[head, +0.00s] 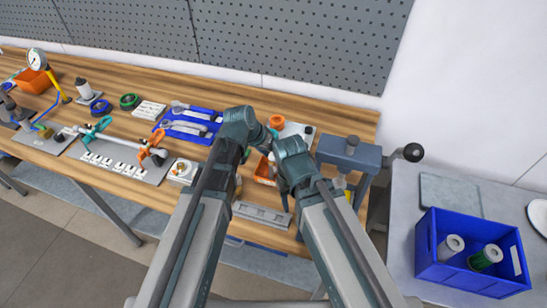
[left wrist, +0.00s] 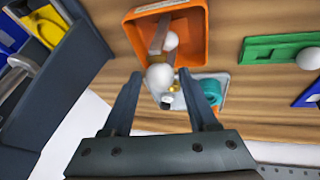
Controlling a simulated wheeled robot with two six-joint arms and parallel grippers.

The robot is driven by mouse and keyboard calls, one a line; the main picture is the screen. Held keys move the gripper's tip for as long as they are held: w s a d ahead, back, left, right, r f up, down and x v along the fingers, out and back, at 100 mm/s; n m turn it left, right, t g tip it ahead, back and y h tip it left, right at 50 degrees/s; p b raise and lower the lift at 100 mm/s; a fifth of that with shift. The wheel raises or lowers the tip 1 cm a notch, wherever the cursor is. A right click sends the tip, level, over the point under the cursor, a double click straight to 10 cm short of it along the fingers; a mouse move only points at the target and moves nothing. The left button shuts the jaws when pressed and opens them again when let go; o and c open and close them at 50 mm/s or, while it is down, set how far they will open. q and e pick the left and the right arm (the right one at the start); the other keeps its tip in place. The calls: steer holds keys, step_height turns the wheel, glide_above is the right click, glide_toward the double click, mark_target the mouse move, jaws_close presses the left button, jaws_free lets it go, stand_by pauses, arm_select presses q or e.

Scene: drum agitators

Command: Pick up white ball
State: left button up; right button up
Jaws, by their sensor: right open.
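A white ball (left wrist: 159,77) is in the left wrist view, at the near rim of an orange bin (left wrist: 206,35). A second white ball (left wrist: 171,41) lies inside that bin, beside a grey bar. A third (left wrist: 309,58) sits on a green block. My left gripper (left wrist: 158,90) is open, and the first ball shows between its fingertips in the picture; contact cannot be told. In the head view the orange bin (head: 264,171) is partly hidden by my arms, and no ball is clear. My right gripper (head: 277,168) is open near the bin, its fingertips hard to make out.
A blue mat (head: 186,127) with tools lies to the left. A grey bar (head: 262,215) lies at the front edge. A blue crate (head: 440,258) with rolls is on the side table.

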arm_select(q)
jaws_close()
steer(key=shift+r, duration=0.2)
arm_select(e)
steer(key=shift+r, duration=0.25)
